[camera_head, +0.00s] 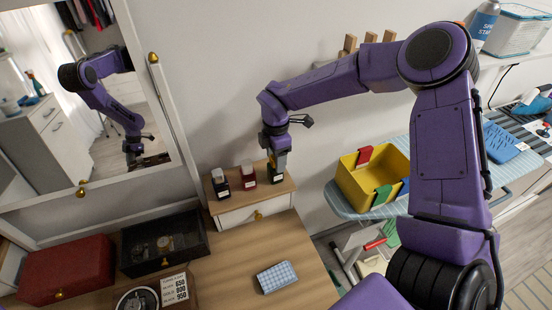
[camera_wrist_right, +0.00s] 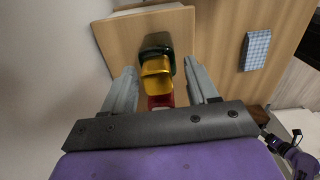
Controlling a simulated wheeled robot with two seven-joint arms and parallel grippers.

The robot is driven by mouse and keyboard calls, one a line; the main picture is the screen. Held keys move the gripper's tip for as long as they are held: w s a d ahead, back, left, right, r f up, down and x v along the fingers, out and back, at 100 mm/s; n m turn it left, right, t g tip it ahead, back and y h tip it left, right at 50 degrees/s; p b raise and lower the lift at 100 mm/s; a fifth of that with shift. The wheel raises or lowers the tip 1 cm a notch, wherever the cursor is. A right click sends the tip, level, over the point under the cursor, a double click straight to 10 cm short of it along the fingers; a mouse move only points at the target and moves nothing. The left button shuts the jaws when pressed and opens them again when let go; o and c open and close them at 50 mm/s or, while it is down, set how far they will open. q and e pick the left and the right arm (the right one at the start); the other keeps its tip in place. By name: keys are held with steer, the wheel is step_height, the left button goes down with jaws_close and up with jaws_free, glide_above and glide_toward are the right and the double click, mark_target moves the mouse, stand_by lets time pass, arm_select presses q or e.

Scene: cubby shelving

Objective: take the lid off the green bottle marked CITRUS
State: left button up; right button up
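The dark green bottle (camera_head: 276,176) stands at the right end of a row of three bottles on a small wooden drawer box. Its gold lid (camera_wrist_right: 157,68) lies between the fingers of my right gripper (camera_wrist_right: 163,88) in the wrist view, with the green glass (camera_wrist_right: 156,43) just beyond. The fingers are apart, with a visible gap on the right side of the lid. In the head view my right gripper (camera_head: 278,155) points down over this bottle and partly hides its top. The CITRUS marking is not legible. My left gripper is not in view.
A red bottle (camera_head: 248,175) stands close left of the green one, and a dark bottle (camera_head: 220,184) farther left, both on the drawer box (camera_head: 240,213). A mirror (camera_head: 110,160) rises at left. A checked cloth-like item (camera_head: 276,277) lies on the desk.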

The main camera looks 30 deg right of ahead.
steer(key=c, duration=0.5)
steer(key=shift+w+f, duration=0.1)
steer(key=shift+w, duration=0.05)
steer(key=shift+c, duration=1.4)
steer(key=shift+w+r, duration=0.1)
steer(key=shift+r, duration=0.45)
steer(key=r, duration=0.1)
steer(key=r+b, duration=0.1)
steer(key=s, duration=0.1)
steer(key=shift+a+r+b, duration=0.25)
steer(key=shift+r+b, duration=0.1)
steer(key=shift+r, duration=0.05)
steer(key=s+a+r+b, duration=0.1)
steer(key=s+a+r, duration=0.2)
steer(key=s+r, duration=0.6)
steer(key=s, duration=0.3)
steer(key=shift+s+a, duration=0.3)
steer(key=shift+s, duration=0.05)
